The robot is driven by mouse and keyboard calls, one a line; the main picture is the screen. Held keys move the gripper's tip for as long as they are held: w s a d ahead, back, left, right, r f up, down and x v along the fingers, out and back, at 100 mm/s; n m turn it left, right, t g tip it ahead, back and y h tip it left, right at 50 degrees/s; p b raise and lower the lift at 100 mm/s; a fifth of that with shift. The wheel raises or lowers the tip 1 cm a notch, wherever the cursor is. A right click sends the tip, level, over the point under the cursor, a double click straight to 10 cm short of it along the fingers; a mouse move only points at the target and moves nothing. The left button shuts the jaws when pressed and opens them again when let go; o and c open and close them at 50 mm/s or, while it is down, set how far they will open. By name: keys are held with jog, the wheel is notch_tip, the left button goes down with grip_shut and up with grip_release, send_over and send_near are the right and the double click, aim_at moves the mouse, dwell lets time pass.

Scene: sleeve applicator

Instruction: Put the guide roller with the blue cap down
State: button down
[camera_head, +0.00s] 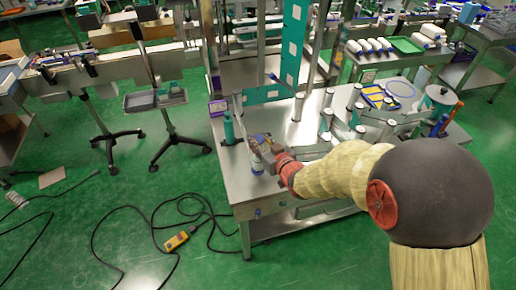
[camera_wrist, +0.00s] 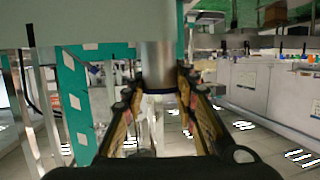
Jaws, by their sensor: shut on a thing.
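My gripper (camera_head: 262,146) is over the front left part of the steel machine table (camera_head: 275,195). It is shut on an upright, pale guide roller (camera_head: 256,167), whose lower part shows under the fingers with a bit of blue near its foot. In the wrist view, the metallic roller (camera_wrist: 158,64) stands between the fingertips (camera_wrist: 158,88), with a dark blue band at its end there. The fingers hide part of the roller. I cannot tell whether its foot touches the table top.
A teal bottle-like cylinder (camera_head: 228,128) stands close to the left of my gripper. Several upright rollers (camera_head: 326,122) stand to the right, and a tall teal panel (camera_head: 295,45) rises behind. The table's front left corner is bare. A yellow pendant (camera_head: 176,241) and cables lie on the floor.

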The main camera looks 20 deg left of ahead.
notch_tip(320, 180, down, 4)
jog(key=shift+w+a+r+b, duration=0.1)
jog(key=shift+a+r+b, duration=0.1)
jog(key=shift+b, duration=0.5)
jog(key=shift+r, duration=0.1)
jog(key=c, duration=1.4)
grip_release()
jog(key=shift+d, duration=0.1)
jog(key=p+v, duration=0.2)
jog(key=v, duration=1)
jog(key=shift+p, duration=0.35)
